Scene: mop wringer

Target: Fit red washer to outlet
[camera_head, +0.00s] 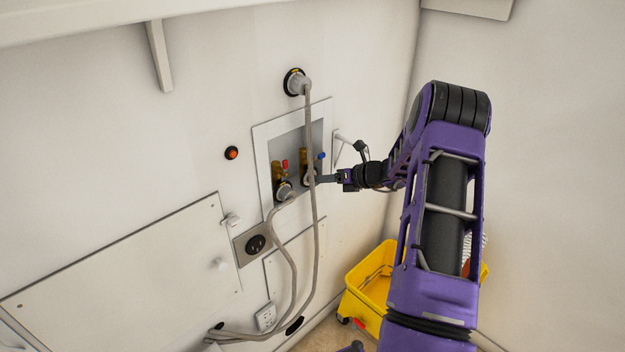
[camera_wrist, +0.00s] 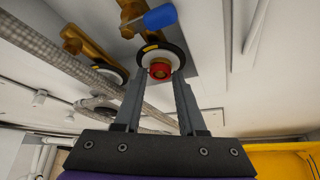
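The red washer (camera_wrist: 160,71) sits at the centre of the outlet (camera_wrist: 152,48) in the wrist view, facing my camera. The outlet has a brass body, a blue handle (camera_wrist: 160,16) and a black and white ring behind the washer. My gripper (camera_wrist: 161,76) has its two fingers apart, one on either side of the washer, with small gaps seeming to show beside it. Whether the washer is fully seated is hidden. In the head view my gripper (camera_head: 318,179) reaches into the recessed wall box (camera_head: 263,160) near the blue handle (camera_head: 321,156); the washer is not distinguishable there.
A grey hose (camera_head: 311,130) hangs from an upper wall fitting (camera_head: 296,82) in front of the box. Another hose joins the red-handled valve (camera_head: 284,168). A power socket (camera_head: 255,243) is below. A yellow mop bucket (camera_head: 368,285) stands on the floor beneath my arm.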

